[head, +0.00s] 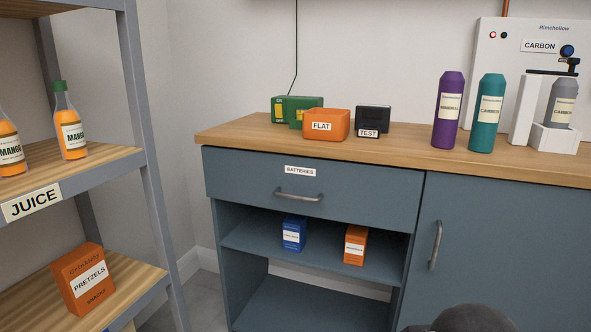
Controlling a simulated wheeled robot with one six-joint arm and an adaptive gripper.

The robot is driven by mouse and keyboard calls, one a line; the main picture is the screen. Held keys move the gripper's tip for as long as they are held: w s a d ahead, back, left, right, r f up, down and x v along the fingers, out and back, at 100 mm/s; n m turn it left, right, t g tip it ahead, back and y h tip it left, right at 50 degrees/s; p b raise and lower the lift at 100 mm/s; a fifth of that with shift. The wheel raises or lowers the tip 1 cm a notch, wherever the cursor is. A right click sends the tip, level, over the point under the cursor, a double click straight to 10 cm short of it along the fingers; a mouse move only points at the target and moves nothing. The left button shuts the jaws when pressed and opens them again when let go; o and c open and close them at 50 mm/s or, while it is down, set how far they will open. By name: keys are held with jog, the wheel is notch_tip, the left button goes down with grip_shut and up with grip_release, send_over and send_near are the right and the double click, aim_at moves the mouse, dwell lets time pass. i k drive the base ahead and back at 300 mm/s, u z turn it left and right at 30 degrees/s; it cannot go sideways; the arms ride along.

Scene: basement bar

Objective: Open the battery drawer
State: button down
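The battery drawer (240,182) is a blue-grey front below the wooden counter, with a white BATTERIES label (300,171) on it. It looks closed, flush with the cabinet. A curved metal handle (298,195) sits at the middle of its front. My gripper cannot be made out. A dark rounded shape at the bottom edge, right of centre, may be part of my arm, and it is apart from the drawer handle.
A cupboard door handle (435,245) projects at right. A juice shelf (150,150) stands at left.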

aim_at(388, 198)
jog(key=u, duration=1.25)
jog(key=k, duration=0.35)
jog(key=z, duration=1.25)
